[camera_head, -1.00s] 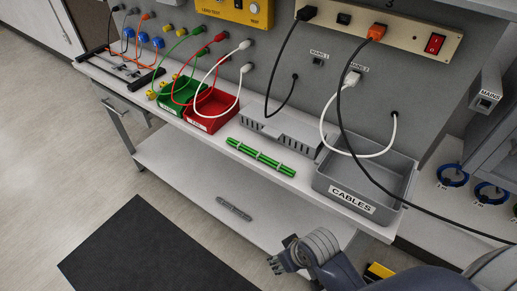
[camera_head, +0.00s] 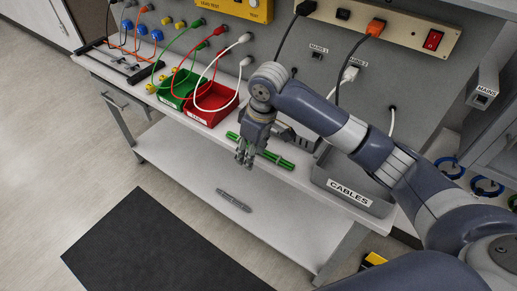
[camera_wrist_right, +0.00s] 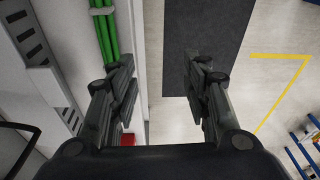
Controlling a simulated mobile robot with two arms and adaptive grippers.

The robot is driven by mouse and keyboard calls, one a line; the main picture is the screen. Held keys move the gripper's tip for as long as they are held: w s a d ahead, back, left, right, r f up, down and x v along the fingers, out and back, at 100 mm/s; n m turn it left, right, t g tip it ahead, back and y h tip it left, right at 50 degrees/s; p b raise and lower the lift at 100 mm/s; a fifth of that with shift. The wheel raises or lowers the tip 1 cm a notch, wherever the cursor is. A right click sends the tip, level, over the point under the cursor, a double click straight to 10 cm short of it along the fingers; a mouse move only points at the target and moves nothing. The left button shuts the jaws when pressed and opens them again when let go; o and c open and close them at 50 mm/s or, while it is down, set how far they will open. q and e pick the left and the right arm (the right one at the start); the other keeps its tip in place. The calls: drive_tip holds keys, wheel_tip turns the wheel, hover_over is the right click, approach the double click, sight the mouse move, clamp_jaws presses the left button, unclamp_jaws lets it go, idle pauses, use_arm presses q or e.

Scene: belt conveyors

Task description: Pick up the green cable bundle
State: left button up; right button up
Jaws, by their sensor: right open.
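The green cable bundle (camera_head: 277,159) lies along the front of the bench top, bound with light ties. Its middle is partly hidden by my right gripper (camera_head: 245,155), which points down at the bench's front edge. In the right wrist view, the bundle (camera_wrist_right: 107,38) shows at upper left, beside the left finger and not between the fingers. My right gripper (camera_wrist_right: 160,75) is open and empty, with the floor showing through its gap. My left gripper is not in view.
A grey bin labelled CABLES (camera_head: 349,193) stands right of the bundle, partly behind my arm. A red bin (camera_head: 204,118) and a green bin (camera_head: 168,99) stand to the left, with leads hanging over them. A grey bar (camera_head: 234,200) lies on the lower shelf.

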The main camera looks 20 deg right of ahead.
drive_tip(key=w+d+r, duration=0.4)
drive_tip(key=d+r, duration=0.1)
drive_tip(key=r, duration=0.1)
drive_tip(key=shift+m+h, duration=0.4)
drive_tip(key=f, duration=0.3)
drive_tip(key=f+p, duration=0.1)
drive_tip(key=f, duration=0.1)
drive_tip(key=shift+w+a, duration=0.3)
drive_tip(key=shift+a, duration=0.05)
drive_tip(key=f, duration=0.1)
drive_tip(key=f+p, duration=0.1)
drive_tip(key=f, duration=0.2)
drive_tip(key=shift+w+a+f+p, duration=0.1)
drive_tip(key=shift+w+a+p, duration=0.15)
drive_tip(key=shift+p, duration=0.15)
drive_tip(key=shift+f, duration=0.5)
clamp_jaws()
